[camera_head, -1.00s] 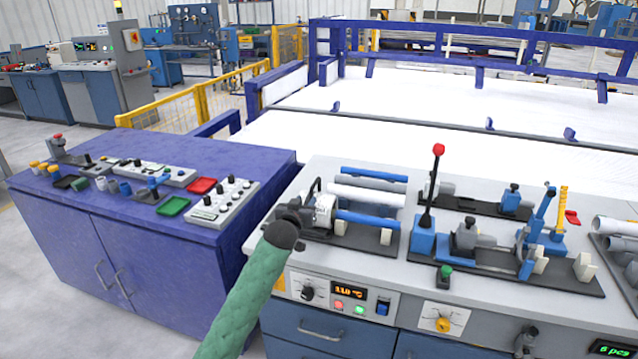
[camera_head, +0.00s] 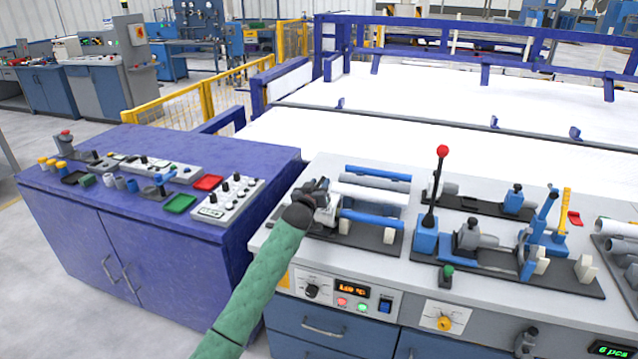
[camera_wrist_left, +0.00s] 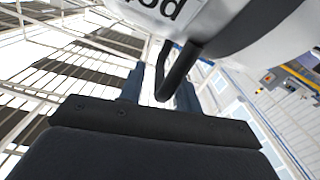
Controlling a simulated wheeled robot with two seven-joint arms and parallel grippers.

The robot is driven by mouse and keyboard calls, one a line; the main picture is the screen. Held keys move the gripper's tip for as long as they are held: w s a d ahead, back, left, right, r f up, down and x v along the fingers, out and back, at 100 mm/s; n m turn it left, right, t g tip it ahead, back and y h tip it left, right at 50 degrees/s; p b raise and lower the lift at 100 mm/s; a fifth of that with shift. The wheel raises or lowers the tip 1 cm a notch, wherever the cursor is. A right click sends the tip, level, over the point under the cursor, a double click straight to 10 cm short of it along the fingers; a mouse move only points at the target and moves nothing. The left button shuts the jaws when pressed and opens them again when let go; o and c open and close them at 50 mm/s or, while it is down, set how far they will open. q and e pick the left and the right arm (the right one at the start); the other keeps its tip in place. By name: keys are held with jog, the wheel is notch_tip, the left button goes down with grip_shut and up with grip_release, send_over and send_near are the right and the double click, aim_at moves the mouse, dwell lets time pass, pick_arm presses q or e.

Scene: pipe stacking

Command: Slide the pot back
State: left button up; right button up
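The pot (camera_head: 327,213) is a pale cylinder at the left of the bench-top fixture, beside the ends of the blue and white pipes. My left gripper (camera_head: 318,187) is beside the pot, and its dark wrist hides part of it. In the left wrist view, the pot (camera_wrist_left: 245,25) is large and pale with upside-down lettering. Its black handle (camera_wrist_left: 180,70) hangs between my two blue fingers (camera_wrist_left: 160,90). The fingers are apart, with a light gap at the left of the handle. Whether either finger touches it cannot be told. My right gripper is not in view.
A blue pipe (camera_head: 378,174) and a white pipe (camera_head: 368,196) lie on the fixture behind and right of the pot. A red-knobbed lever (camera_head: 442,151) stands to the right. A purple cabinet (camera_head: 75,225) with control boxes stands at the left.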

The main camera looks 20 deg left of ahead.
pick_arm(q)
jog(key=shift+w, duration=0.15)
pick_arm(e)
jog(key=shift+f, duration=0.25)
pick_arm(q)
grip_shut()
jog(key=a, duration=1)
jog(key=shift+w+a+r, duration=0.15)
jog(key=shift+w+a, duration=0.05)
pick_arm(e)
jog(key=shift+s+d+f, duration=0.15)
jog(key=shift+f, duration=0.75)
pick_arm(q)
grip_release()
jog(key=shift+a, duration=0.15)
